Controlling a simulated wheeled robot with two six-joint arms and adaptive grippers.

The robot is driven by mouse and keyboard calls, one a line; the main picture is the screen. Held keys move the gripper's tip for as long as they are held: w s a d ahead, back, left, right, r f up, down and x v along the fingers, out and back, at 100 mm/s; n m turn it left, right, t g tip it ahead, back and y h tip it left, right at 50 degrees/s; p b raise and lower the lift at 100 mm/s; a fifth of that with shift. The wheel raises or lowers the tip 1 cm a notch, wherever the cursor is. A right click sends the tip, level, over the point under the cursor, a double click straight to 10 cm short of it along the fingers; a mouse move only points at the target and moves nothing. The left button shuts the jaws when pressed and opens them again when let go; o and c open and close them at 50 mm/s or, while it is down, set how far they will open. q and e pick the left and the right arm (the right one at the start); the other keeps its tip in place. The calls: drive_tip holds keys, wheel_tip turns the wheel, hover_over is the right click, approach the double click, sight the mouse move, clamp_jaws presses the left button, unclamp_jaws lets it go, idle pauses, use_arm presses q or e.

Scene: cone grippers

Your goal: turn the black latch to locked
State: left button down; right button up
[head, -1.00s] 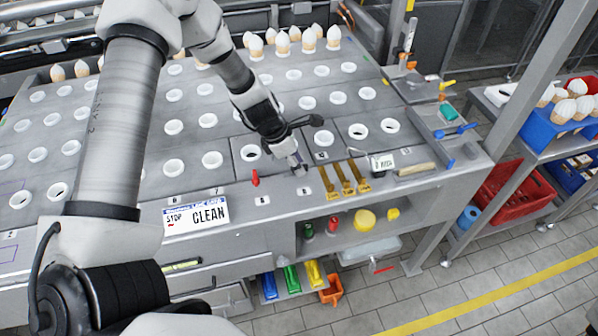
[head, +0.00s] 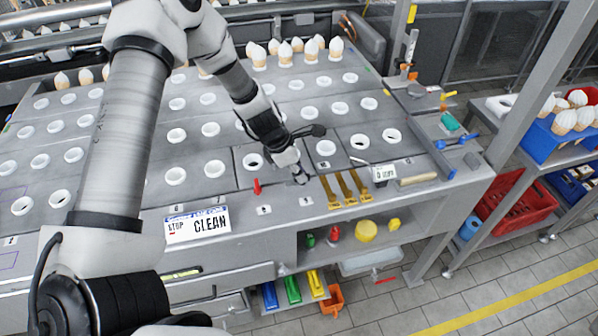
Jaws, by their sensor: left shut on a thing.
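My left gripper (head: 300,177) reaches down to the front strip of the grey worktop, just behind the small label marked 9. It is shut on a small dark part there, which I take to be the black latch; the fingers hide most of it, so I cannot tell its angle. A red latch (head: 257,186) stands upright on the same strip to the left, apart from the gripper. My right gripper is not in view.
A wooden-handled tool (head: 418,179) lies farther right. A STOP/CLEAN sign (head: 197,225) is at the front left. White rings fill the worktop; cones (head: 285,53) stand at the back.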

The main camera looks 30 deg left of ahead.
use_arm(q)
drive_tip(key=shift+s+f, duration=0.1)
drive_tip(key=m+g+p, duration=0.1)
drive_tip(key=m, duration=0.3)
drive_tip(key=shift+h+p, duration=0.3)
drive_tip(key=shift+p, duration=0.05)
drive_tip(key=m+g, duration=0.1)
drive_tip(key=m, duration=0.1)
drive_tip(key=shift+f+m+h, duration=0.15)
drive_tip(key=shift+m+h, duration=0.15)
drive_tip(key=m+g, duration=0.2)
drive_tip(key=m, duration=0.1)
drive_tip(key=shift+w+m, duration=0.25)
drive_tip(key=shift+m, duration=0.05)
drive_tip(key=m+g, duration=0.1)
drive_tip(key=m, duration=0.1)
drive_tip(key=m+g+y+b, duration=0.1)
drive_tip(key=m, duration=0.2)
drive_tip(key=shift+w+d+m, duration=0.1)
drive_tip(key=shift+m, duration=0.2)
drive_tip(key=shift+b, duration=0.3)
